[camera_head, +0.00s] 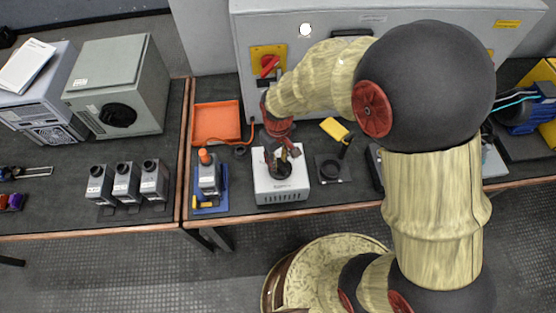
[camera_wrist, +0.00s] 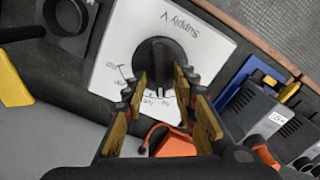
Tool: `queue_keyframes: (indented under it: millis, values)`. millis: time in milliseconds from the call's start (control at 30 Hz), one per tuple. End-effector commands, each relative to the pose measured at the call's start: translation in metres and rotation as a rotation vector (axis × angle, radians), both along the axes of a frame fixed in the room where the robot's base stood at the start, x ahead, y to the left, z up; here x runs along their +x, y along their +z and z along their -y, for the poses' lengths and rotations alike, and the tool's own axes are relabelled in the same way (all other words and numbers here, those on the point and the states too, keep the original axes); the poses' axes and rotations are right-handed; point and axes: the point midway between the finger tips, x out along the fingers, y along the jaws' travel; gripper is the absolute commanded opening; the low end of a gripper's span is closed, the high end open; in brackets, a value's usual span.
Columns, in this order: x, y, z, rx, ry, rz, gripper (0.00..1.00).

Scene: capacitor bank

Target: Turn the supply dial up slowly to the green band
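The supply dial is a black round knob (camera_wrist: 160,62) on the white supply box (camera_wrist: 112,70), whose face reads "Supply V". In the head view the box (camera_head: 282,190) stands near the bench's front edge, with the dial (camera_head: 281,170) on top. My gripper (camera_head: 286,153) points down at the dial. In the wrist view my gripper's fingertips (camera_wrist: 161,75) sit on either side of the knob's raised middle, which fills the gap between them. Scale marks show on the lower part of the face. The fingers hide part of the scale, and I cannot make out a green band.
An orange tray (camera_head: 216,122) lies behind left. A grey device on a blue base (camera_head: 209,180) stands left of the box, and a black round-topped part (camera_head: 332,169) stands to the right. A yellow piece (camera_head: 335,129) and a grey cabinet (camera_head: 420,18) are behind.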

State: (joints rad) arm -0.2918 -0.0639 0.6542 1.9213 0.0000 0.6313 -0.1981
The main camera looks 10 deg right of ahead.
Motion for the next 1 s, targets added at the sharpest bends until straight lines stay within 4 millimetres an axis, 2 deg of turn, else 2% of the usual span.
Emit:
queue_keyframes:
  millis: [300, 800, 1000]
  values:
    - [0.0004, -0.0023, -0.0001, 0.001, 0.0, 0.002, 0.28]
    - [0.0003, -0.0022, -0.0001, 0.0, 0.0, 0.001, 0.0]
    - [0.0003, -0.0022, -0.0001, 0.0, 0.0, 0.001, 0.0]
